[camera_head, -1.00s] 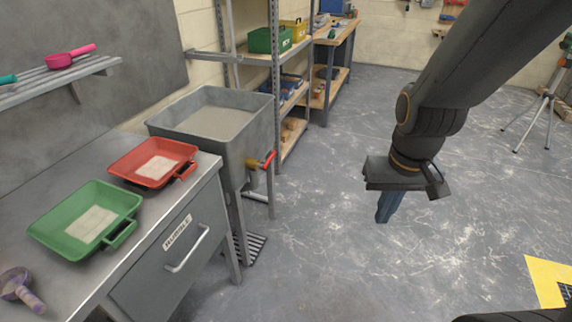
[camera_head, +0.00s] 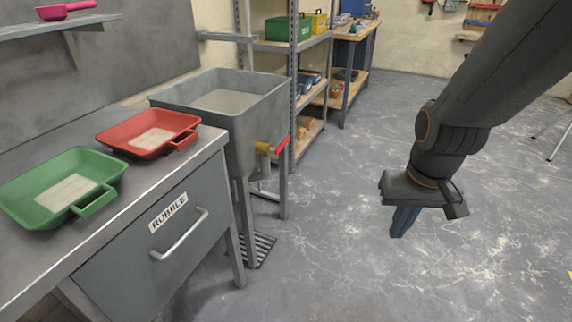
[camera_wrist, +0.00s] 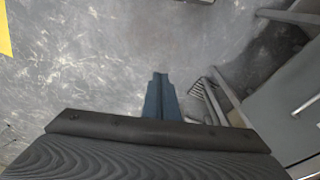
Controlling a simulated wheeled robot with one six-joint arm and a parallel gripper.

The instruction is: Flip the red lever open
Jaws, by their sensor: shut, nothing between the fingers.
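The red lever (camera_head: 281,145) sits on a brass valve (camera_head: 264,148) on the right side of the grey metal tub (camera_head: 243,121). The tub stands on legs beside the bench. My gripper (camera_head: 400,228) hangs over open floor to the right of the lever, well apart from it. Its blue fingers are shut and empty, pointing down. In the wrist view the shut fingers (camera_wrist: 160,92) show over bare floor. I cannot make out the lever in the wrist view.
A bench with a drawer marked RUBBLE (camera_head: 168,212) stands at left, bearing a red tray (camera_head: 183,143) and a green tray (camera_head: 92,205). A floor grate (camera_head: 262,249) lies below the tub. Shelving (camera_head: 292,75) stands behind. The floor around my gripper is clear.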

